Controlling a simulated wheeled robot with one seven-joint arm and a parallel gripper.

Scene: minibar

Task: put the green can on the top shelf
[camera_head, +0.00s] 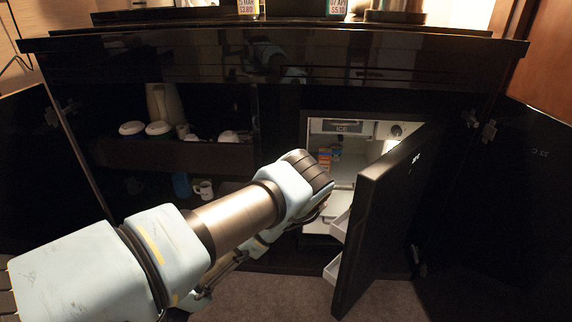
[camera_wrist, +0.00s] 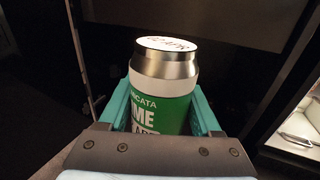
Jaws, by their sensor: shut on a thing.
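The green can (camera_wrist: 165,110) has a silver neck, a white band and a pale lid with dark lettering. It stands upright in the wrist view. The teal fingers of my gripper (camera_wrist: 160,108) are shut on it, one on each side. In the head view my arm hides the can and the fingers, in front of the open minibar fridge (camera_head: 312,127). Its white upper interior is lit; my wrist covers part of the shelves. A pale shelf edge (camera_head: 318,228) shows lower down.
The black fridge door (camera_head: 380,215) stands open on the right, with white door bins (camera_head: 335,268) on its inner side. Small coloured boxes (camera_head: 326,156) sit inside the fridge. Left of it, the dark cabinet holds a jug (camera_head: 164,103), cups and a mug (camera_head: 204,190).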

